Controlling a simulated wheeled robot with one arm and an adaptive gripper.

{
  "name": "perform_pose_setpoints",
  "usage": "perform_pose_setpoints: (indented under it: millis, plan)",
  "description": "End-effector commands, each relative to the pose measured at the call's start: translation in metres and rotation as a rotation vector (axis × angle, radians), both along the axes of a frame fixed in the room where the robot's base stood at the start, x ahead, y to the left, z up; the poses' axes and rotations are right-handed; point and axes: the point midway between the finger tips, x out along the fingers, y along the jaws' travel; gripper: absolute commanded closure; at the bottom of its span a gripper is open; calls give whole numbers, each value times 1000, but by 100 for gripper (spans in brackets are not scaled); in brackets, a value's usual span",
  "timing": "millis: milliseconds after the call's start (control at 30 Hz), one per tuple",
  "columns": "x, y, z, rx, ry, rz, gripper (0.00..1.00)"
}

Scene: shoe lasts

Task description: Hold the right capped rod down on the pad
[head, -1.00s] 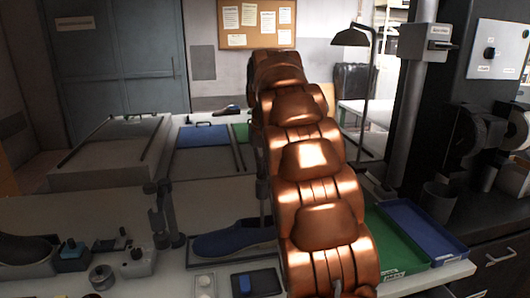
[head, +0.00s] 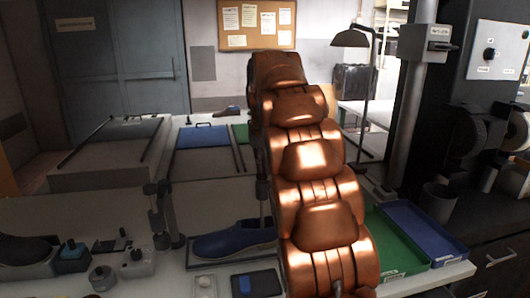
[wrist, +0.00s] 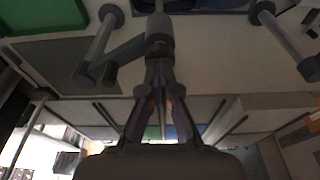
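In the wrist view a grey rod (wrist: 127,57) runs from an upright at the left to a thick grey cap (wrist: 158,27) in the middle. My gripper (wrist: 159,64) has its fingers drawn together, with the tips at the near side of this cap; whether they touch it is unclear. A second capped rod (wrist: 285,39) stands at the right of the wrist view. In the head view one rod stand (head: 160,215) is left of my copper-coloured arm, which hides my gripper and most of the stand behind it. The pad under the cap cannot be made out.
A blue shoe (head: 232,243) lies beside my arm. Small control boxes (head: 135,262) stand at the front left. A green tray (head: 395,248) and a blue tray (head: 425,232) lie at the right. A lamp (head: 350,38) stands behind.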

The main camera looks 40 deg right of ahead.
Motion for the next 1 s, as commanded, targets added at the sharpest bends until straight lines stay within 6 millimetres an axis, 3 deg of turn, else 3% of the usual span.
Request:
perform_pose_setpoints:
  millis: [467, 1000]
  plan:
    - [0, 0, 0, 2, 3, 0, 100]
    - [1, 0, 36, 0, -1, 1, 100]
